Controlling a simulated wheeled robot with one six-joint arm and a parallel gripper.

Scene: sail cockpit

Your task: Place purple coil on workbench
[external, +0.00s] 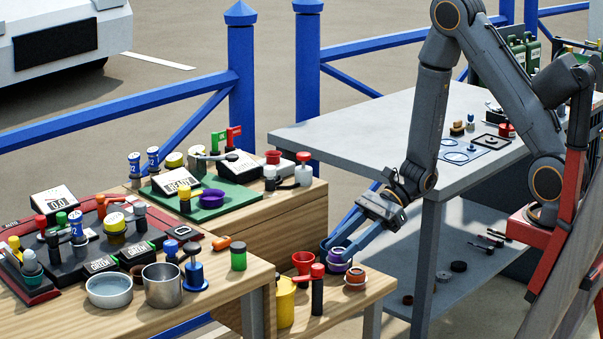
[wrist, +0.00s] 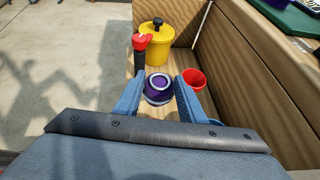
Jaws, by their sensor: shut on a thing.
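The purple coil (external: 341,258) is between the two blue fingers of my gripper (external: 338,252), low over the small wooden bench at the lower middle. In the wrist view the coil (wrist: 158,90) shows as a purple ring with a pale rim, held between the fingertips (wrist: 158,92). My gripper is shut on it. I cannot tell whether the coil still touches the surface beneath. The grey-topped workbench (external: 330,133) stands behind and to the right of my gripper, with blue rings and small parts on its right side and bare grey top on its left.
A red cup (external: 303,262) stands close to my gripper. A red-topped black lever (external: 317,290), a yellow pot (external: 286,300) and an orange-and-white coil (external: 355,279) are also near. A wooden console (external: 262,215) with a green mat stands to the left.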

